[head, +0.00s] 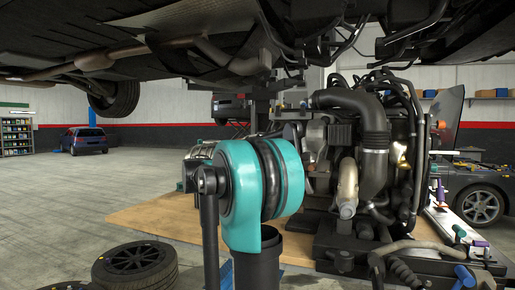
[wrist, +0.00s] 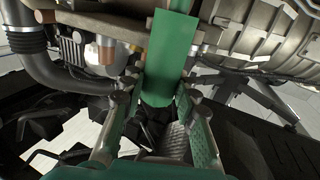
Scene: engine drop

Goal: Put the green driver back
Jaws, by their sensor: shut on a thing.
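The green driver, a long flat-sided green handle (wrist: 170,55), stands in the upper middle of the wrist view. Its near end is between the fingertips of my gripper (wrist: 160,98). My gripper is shut on it, with one finger on each side. In the head view I cannot make out my gripper or the held driver; my teal arm joint fills the middle.
The engine (head: 350,150) with hoses stands on a wooden platform (head: 160,216). Right of it, a pale rail (head: 455,222) carries a teal-handled piece (head: 459,231) and purple pieces (head: 440,190). A blue-handled piece (head: 464,275) lies nearer. Tyres (head: 135,262) lie at lower left; a car underside hangs above.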

